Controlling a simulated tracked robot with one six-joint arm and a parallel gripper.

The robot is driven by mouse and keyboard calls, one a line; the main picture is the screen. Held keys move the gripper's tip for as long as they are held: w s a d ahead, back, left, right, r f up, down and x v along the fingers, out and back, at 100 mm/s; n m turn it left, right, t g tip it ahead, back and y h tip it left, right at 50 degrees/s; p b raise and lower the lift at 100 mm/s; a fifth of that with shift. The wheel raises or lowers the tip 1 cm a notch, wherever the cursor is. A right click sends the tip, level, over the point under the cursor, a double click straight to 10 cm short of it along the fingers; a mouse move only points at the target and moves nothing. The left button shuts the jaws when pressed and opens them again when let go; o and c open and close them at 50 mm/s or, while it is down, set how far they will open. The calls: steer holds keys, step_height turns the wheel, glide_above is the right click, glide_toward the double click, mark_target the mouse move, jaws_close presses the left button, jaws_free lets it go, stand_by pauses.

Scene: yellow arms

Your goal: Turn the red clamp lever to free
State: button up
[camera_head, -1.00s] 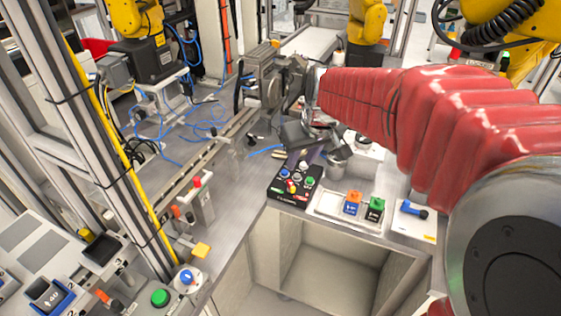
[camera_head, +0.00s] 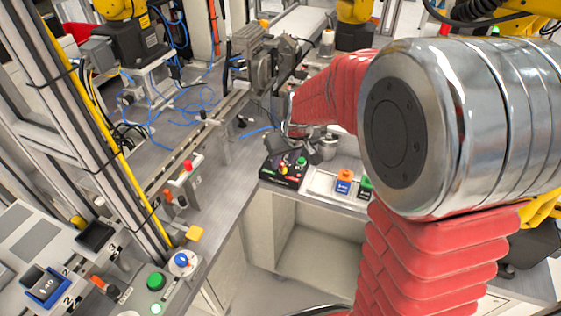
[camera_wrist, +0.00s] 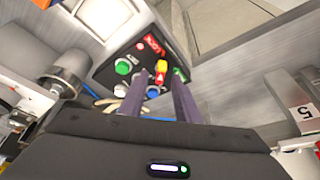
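The red clamp lever (camera_wrist: 161,71), red with a yellow part, sits on a black control box (camera_wrist: 110,68) in the wrist view. A red LOCK label (camera_wrist: 153,45) is beside it on one side and a green label (camera_wrist: 181,74) on the other. My gripper (camera_wrist: 158,84) is open, its two dark fingers spread either side of the lever's near end. I cannot tell whether they touch it. In the head view my gripper (camera_head: 288,148) is over the back of the control box (camera_head: 280,178) and hides part of it; the lever is too small to make out there.
A green button (camera_wrist: 123,66) and a blue button (camera_wrist: 153,92) are on the box close to my fingers. A metal cylinder (camera_wrist: 68,72) stands beside it. In the head view, a panel with an orange-and-blue switch (camera_head: 344,182) is to the right.

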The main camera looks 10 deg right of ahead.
steer(key=shift+x, duration=0.75)
jaws_close()
steer(key=shift+a, duration=0.2)
steer(key=shift+d, duration=0.1)
